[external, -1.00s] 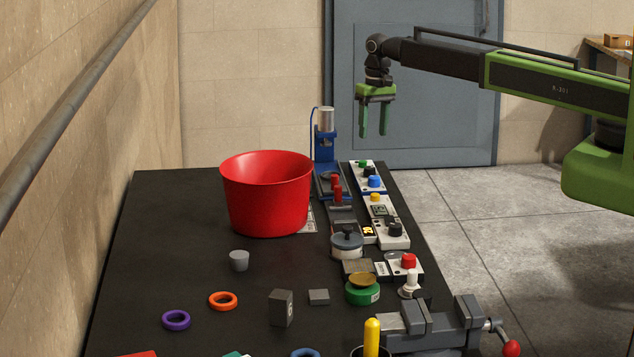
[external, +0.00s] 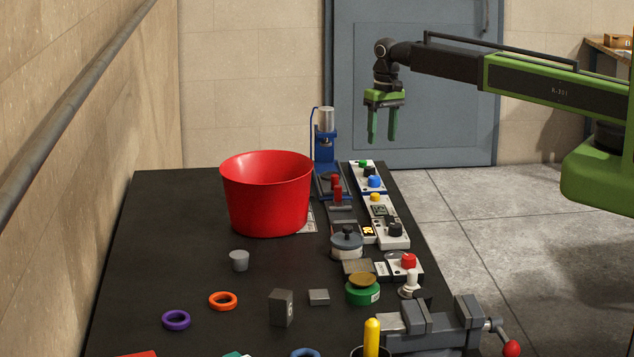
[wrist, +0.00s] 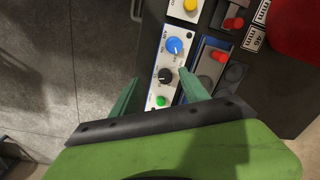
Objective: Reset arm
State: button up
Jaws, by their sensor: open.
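My gripper (external: 383,124) is open and empty, with its two green fingers pointing down. In the external view it hangs in the air above the far right edge of the table, in front of the grey door. The gripper also shows in the wrist view (wrist: 155,90), its fingers apart over a white control panel (wrist: 166,75). That panel carries blue, black and green knobs. In the external view the panel (external: 367,176) lies below the fingers on the table, with clear air between.
A blue press (external: 326,150) stands at the table's far end, left of my gripper. A red bucket (external: 266,195), rings, blocks, a green tin (external: 363,291) and a vise (external: 440,325) sit on the black table (external: 160,230). Floor to the right is clear.

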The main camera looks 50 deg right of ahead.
jog(key=s+f+n+b, duration=0.1)
jog(key=s+f+b, duration=0.2)
jog(key=s, duration=0.6)
jog(key=s+f+n+b, duration=0.2)
jog(key=s+f, duration=0.3)
jog(key=s, duration=0.5)
jog(key=shift+s+a+f+n+h+b, duration=0.2)
jog(key=shift+f+n+h+b, duration=0.15)
jog(key=shift+b, duration=0.3)
